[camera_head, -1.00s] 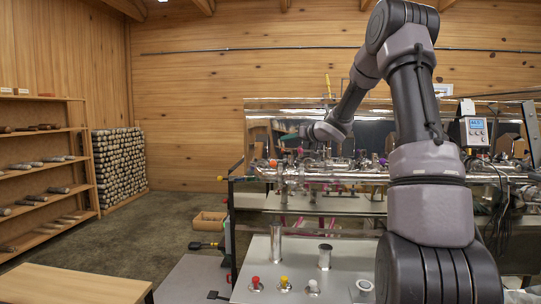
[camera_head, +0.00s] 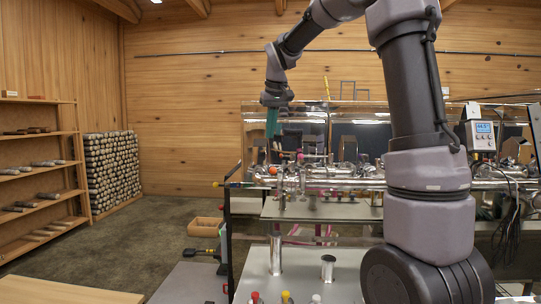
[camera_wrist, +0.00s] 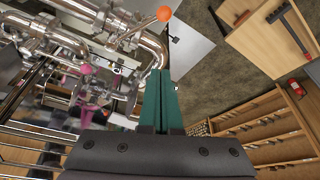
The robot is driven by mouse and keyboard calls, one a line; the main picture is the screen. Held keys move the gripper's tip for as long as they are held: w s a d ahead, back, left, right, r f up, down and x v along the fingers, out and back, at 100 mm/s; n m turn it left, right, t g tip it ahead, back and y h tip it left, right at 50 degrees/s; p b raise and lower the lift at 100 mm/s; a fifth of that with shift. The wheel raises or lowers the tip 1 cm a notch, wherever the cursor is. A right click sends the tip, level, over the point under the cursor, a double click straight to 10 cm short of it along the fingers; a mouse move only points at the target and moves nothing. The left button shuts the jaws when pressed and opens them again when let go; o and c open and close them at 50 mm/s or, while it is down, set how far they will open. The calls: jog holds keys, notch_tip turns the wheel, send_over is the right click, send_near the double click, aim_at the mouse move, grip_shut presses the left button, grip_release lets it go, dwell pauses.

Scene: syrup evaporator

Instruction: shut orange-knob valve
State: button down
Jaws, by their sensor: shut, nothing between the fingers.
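The orange knob (camera_wrist: 164,13) is a ball on the end of a metal lever at the top of the wrist view, fixed to a steel pipe fitting. In the head view an orange ball (camera_head: 272,170) shows at the left end of the pipework. My gripper (camera_head: 272,130) hangs above that end of the pipes, fingers pointing down. Its teal fingers (camera_wrist: 162,76) are together with nothing between them, apart from the knob and lever in the wrist view. A pink knob (camera_wrist: 87,69) sits further left on the pipework.
Steel pipes (camera_head: 340,182) run across the evaporator. A lower metal counter carries red (camera_head: 255,297), yellow (camera_head: 286,296) and white knobs and upright cylinders (camera_head: 276,252). A wooden table (camera_head: 65,291) and shelves (camera_head: 40,170) stand left. The floor between them has open room.

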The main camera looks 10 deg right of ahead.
aim_at(277, 169)
notch_tip(277, 169, down, 10)
jog(key=shift+s, duration=0.3)
dwell(0.3)
jog(key=shift+d, duration=0.1)
jog(key=shift+s+d+n, duration=0.15)
jog(key=shift+s+n, duration=0.1)
jog(key=shift+n, duration=0.15)
jog(key=shift+s+d, duration=0.15)
jog(key=shift+s, duration=0.05)
jog(key=shift+s+d+n+y, duration=0.4)
jog(key=shift+s+d+n, duration=0.2)
jog(key=shift+n, duration=0.3)
jog(key=shift+s+d, duration=0.4)
jog(key=shift+d, duration=0.25)
jog(key=shift+s+d, duration=0.4)
jog(key=shift+d, duration=0.2)
